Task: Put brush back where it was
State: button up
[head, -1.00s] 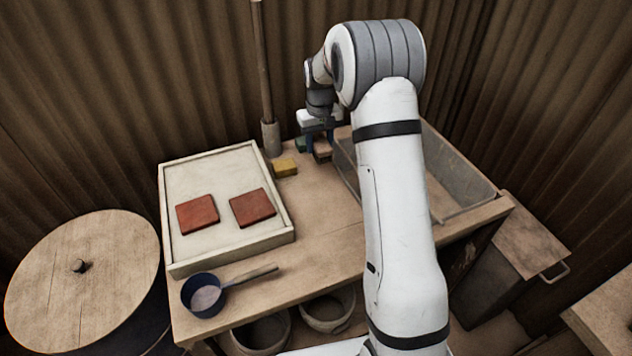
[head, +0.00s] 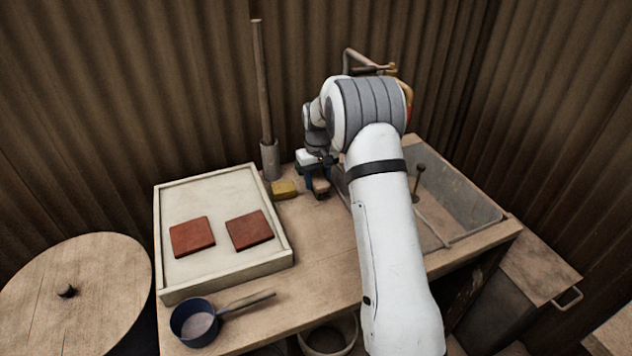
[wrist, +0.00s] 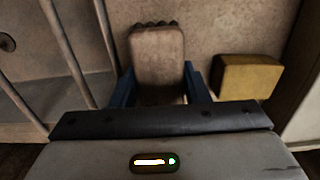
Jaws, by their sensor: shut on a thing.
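The brush (head: 321,187) is a brownish block held at the back of the wooden table, left of the trough. In the wrist view the brush (wrist: 157,58) sits between two blue fingers, its dark scalloped edge pointing away from the palm. My gripper (head: 315,184) is shut on it; the gripper (wrist: 158,82) also shows in the wrist view. The brush is at or just above the tabletop; I cannot tell whether it touches. My wrist hides part of it in the head view.
A yellow block (head: 284,189) lies close left of the brush. A pole stands in a grey holder (head: 270,160) behind it. A pale tray (head: 225,274) bears two red tiles (head: 192,237). A blue pan (head: 196,322) lies in front. The grey trough (head: 470,205) is at right.

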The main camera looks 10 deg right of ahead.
jog(key=shift+f, duration=0.3)
jog(key=shift+f, duration=0.1)
jog(key=o, duration=1.1)
